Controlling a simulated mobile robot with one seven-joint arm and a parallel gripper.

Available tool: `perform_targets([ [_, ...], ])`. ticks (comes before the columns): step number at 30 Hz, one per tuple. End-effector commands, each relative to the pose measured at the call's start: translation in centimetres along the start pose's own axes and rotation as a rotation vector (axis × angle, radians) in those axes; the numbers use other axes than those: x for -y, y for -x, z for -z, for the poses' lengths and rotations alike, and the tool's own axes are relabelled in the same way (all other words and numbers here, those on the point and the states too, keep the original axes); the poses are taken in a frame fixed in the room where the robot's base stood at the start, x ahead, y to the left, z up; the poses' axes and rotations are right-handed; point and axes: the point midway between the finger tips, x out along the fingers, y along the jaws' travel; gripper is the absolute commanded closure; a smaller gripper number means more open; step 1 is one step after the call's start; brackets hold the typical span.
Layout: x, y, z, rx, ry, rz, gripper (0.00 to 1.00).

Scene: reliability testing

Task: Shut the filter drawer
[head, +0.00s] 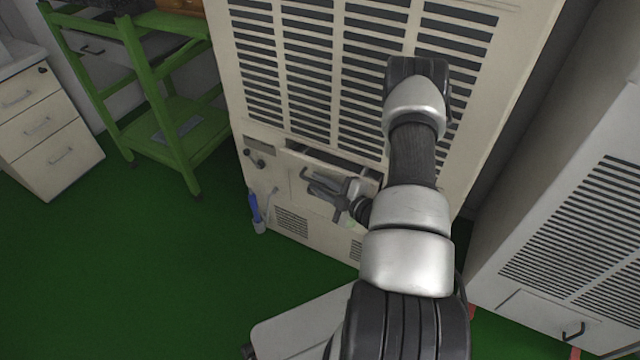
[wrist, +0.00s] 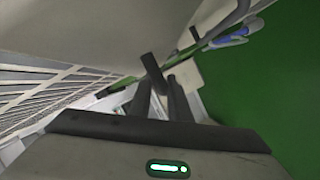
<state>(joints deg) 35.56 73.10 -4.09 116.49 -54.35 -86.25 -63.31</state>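The filter drawer (head: 295,179) is low in the front of a beige louvered cabinet. A dark gap (head: 335,160) shows along its top, so it stands partly out. My gripper (head: 327,186) is at the drawer's front, below the gap, and covers part of it. In the wrist view, my dark fingers (wrist: 160,98) point toward a dark block (wrist: 152,69); I cannot tell whether they touch it. A broad grey-beige panel (wrist: 90,30) fills the upper left there. The finger spacing is unclear, and my arm hides the drawer's right end.
The cabinet's louvers (head: 315,70) rise above the drawer. A blue-handled item (head: 254,208) stands at its lower left. A green cart (head: 170,130) and a white drawer unit (head: 45,130) are at left, another louvered cabinet (head: 570,220) at right. The green floor (head: 130,270) is clear at left.

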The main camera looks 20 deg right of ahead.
Motion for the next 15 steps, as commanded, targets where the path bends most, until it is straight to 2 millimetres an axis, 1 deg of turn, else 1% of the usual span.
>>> perform_targets([
  [2, 0.0, 0.0, 0.0, 0.0, 0.0, 0.0, 0.85],
  [3, 0.0, 0.0, 0.0, 0.0, 0.0, 0.0, 0.91],
  [5, 0.0, 0.0, 0.0, 0.0, 0.0, 0.0, 1.0],
  [12, 0.0, 0.0, -0.1, 0.0, 0.001, 0.0, 1.0],
  [14, -0.3, -0.2, -0.7, 0.001, 0.002, -0.002, 1.0],
  [15, -0.6, -0.5, -1.3, 0.001, 0.005, -0.003, 1.0],
])
